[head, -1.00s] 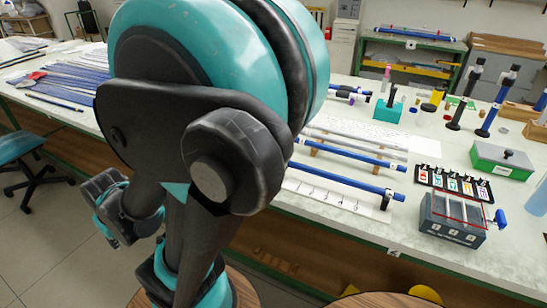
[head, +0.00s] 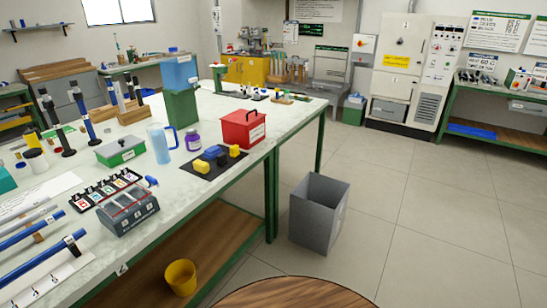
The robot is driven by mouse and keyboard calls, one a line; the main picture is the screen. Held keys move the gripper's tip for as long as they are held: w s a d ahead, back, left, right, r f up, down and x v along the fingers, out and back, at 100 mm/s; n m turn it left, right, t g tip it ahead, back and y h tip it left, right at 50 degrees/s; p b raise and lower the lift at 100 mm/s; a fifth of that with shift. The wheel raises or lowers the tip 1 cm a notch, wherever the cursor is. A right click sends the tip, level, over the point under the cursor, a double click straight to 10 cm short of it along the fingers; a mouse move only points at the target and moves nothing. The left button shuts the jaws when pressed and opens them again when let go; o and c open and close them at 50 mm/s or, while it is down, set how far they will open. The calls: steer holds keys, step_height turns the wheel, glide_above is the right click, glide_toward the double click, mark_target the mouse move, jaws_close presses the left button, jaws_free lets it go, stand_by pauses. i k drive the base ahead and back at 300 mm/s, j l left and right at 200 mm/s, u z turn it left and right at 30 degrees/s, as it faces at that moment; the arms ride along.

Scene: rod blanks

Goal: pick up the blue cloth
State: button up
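No thing in the head view is clearly a blue cloth. A small crumpled-looking blue item (head: 214,153) lies among yellow pieces (head: 201,166) on a black mat (head: 197,176) near the bench's right front edge. It may be the cloth, but it is too small to be sure. A flat blue thing (head: 471,131) also lies on the lower shelf of the far right table. My gripper is out of view.
The long bench (head: 190,205) holds a red box (head: 243,129), a blue jug (head: 159,144), a green box (head: 120,151) and a grey clamp block (head: 128,208). A grey bin (head: 318,210) stands on the floor by its end. The floor (head: 430,220) on the right is clear.

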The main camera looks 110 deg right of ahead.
mark_target(211, 152)
steer(key=j+z, duration=0.15)
steer(key=z, duration=1.9)
steer(key=i+z, duration=0.1)
steer(key=z, duration=0.85)
steer(key=i+z, duration=0.15)
steer(key=z, duration=0.35)
steer(key=k, duration=0.3)
steer(key=k+u, duration=0.2)
steer(key=u, duration=0.3)
steer(key=k+j+u, duration=0.15)
steer(key=u, duration=0.85)
steer(key=l+u, duration=0.1)
steer(key=u, duration=0.35)
steer(key=l+u, duration=0.1)
steer(key=u, duration=0.9)
steer(key=l+u, duration=0.2)
steer(key=l, duration=0.65)
steer(key=k, duration=0.35)
steer(key=k+z, duration=0.1)
steer(key=z, duration=1.15)
